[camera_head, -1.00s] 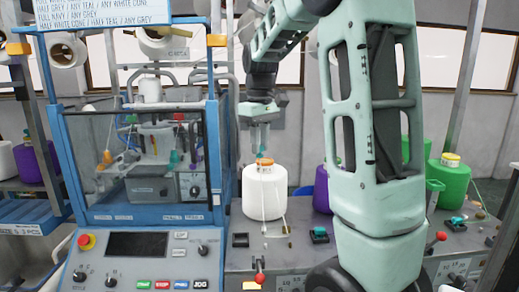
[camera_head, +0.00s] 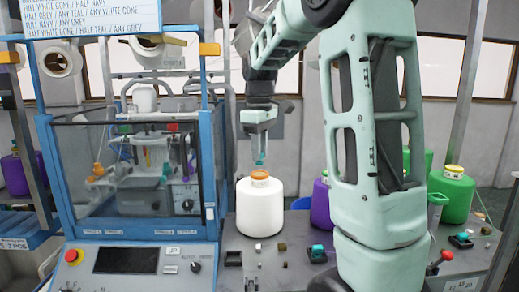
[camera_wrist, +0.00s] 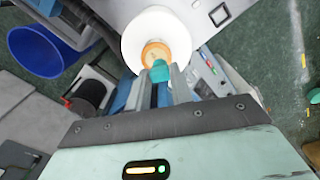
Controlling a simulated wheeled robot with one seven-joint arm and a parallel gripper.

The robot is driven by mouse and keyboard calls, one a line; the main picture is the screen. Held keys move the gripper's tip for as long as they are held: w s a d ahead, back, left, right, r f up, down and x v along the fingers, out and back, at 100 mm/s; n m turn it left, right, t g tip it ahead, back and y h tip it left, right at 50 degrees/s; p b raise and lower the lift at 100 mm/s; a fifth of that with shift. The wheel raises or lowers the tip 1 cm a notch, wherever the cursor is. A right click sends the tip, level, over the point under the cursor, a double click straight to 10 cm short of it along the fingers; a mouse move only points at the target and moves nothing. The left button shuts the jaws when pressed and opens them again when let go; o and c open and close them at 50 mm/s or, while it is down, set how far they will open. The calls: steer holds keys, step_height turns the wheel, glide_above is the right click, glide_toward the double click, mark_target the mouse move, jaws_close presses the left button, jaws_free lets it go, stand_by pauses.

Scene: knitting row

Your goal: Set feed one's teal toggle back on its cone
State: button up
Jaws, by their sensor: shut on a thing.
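My gripper (camera_head: 260,150) is shut on a small teal toggle (camera_wrist: 160,71), which sticks out between the fingertips. In the head view the toggle (camera_head: 260,162) is a small teal tip just above a white cone (camera_head: 260,208). The cone stands upright on the grey ledge and has an orange top (camera_head: 260,175). In the wrist view the toggle overlaps the edge of the orange top (camera_wrist: 154,54); whether they touch cannot be told there. In the head view a small gap seems to show between them.
A blue-framed machine (camera_head: 135,185) stands close on the left. A purple cone (camera_head: 320,203) is right of the white cone, partly behind my arm. Another teal toggle (camera_head: 318,251) sits in a black holder. A green cone (camera_head: 452,196) and a red-knobbed lever (camera_head: 446,255) are further right.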

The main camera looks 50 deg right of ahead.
steer(key=shift+f+b, duration=0.9)
steer(key=shift+f, duration=0.5)
steer(key=shift+f, duration=0.4)
stand_by(0.5)
steer(key=o, duration=0.9)
steer(key=shift+c, duration=0.2)
steer(key=shift+r, duration=0.1)
step_height(320, 180, up, 17)
steer(key=b, duration=0.2)
steer(key=shift+r, duration=0.2)
steer(key=shift+a+f, duration=0.1)
